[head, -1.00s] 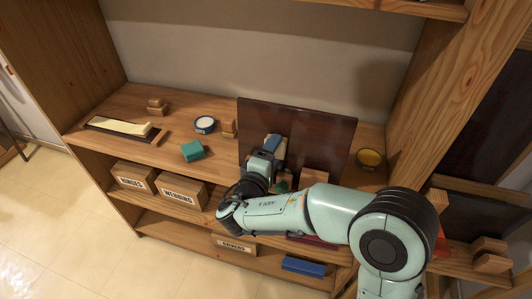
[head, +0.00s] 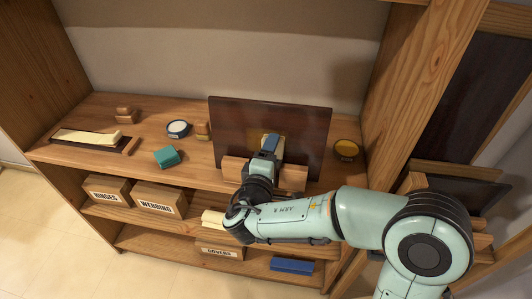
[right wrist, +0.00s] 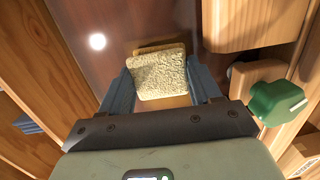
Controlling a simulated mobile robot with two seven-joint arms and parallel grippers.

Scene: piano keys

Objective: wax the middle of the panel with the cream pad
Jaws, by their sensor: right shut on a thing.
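The dark brown glossy panel (head: 232,125) stands upright on the shelf between wooden blocks; it fills the background in the right wrist view (right wrist: 95,70). My right gripper (head: 271,145) is in front of the panel, near its middle across. In the right wrist view the cream pad (right wrist: 160,76), with a rough, fleecy face and a wooden backing, sits between the two blue fingers (right wrist: 160,90). The gripper is shut on it. In the head view the gripper mostly hides the pad. Whether the pad touches the panel I cannot tell. My left gripper is out of view.
Wooden blocks (head: 235,169) brace the panel, and a green knob (right wrist: 277,101) is close right of the gripper.

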